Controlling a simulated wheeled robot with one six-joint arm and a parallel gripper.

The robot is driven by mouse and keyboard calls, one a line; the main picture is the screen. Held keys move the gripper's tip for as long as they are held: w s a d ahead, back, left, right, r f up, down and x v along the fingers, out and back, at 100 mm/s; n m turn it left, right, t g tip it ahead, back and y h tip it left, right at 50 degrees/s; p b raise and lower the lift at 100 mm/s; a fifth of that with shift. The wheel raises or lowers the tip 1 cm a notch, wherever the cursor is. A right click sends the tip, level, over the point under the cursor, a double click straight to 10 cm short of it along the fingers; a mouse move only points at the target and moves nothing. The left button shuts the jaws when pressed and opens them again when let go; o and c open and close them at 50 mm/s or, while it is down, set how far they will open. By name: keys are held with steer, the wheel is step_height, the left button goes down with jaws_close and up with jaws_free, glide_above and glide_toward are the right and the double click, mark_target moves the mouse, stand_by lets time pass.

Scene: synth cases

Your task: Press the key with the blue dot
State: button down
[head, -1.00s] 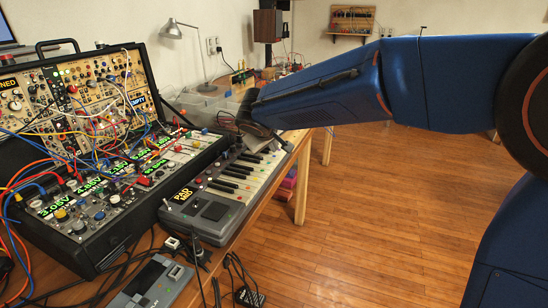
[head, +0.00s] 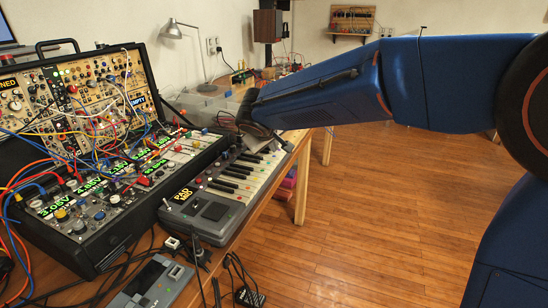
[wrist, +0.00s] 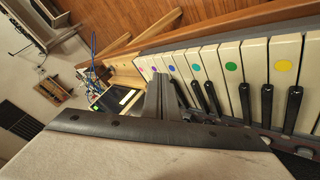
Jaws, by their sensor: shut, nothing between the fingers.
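The keyboard (head: 206,208) lies on the wooden table, with pale and black keys. In the wrist view its white keys carry coloured dots.
Green-dot (wrist: 231,66) and yellow-dot (wrist: 283,66) keys lie to the right in the wrist view. A modular synth case (head: 100,215) with tangled patch cables stands close left of the keyboard. A small grey device (head: 150,285) is at the front. The floor on the right is clear.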

mark_target(274, 158)
steer(key=shift+f, duration=0.15)
steer(key=shift+f, duration=0.3)
steer(key=shift+f, duration=0.5)
stand_by(1.1)
steer(key=shift+r, duration=0.95)
steer(key=shift+r, duration=0.1)
steer(key=shift+r, duration=2.45)
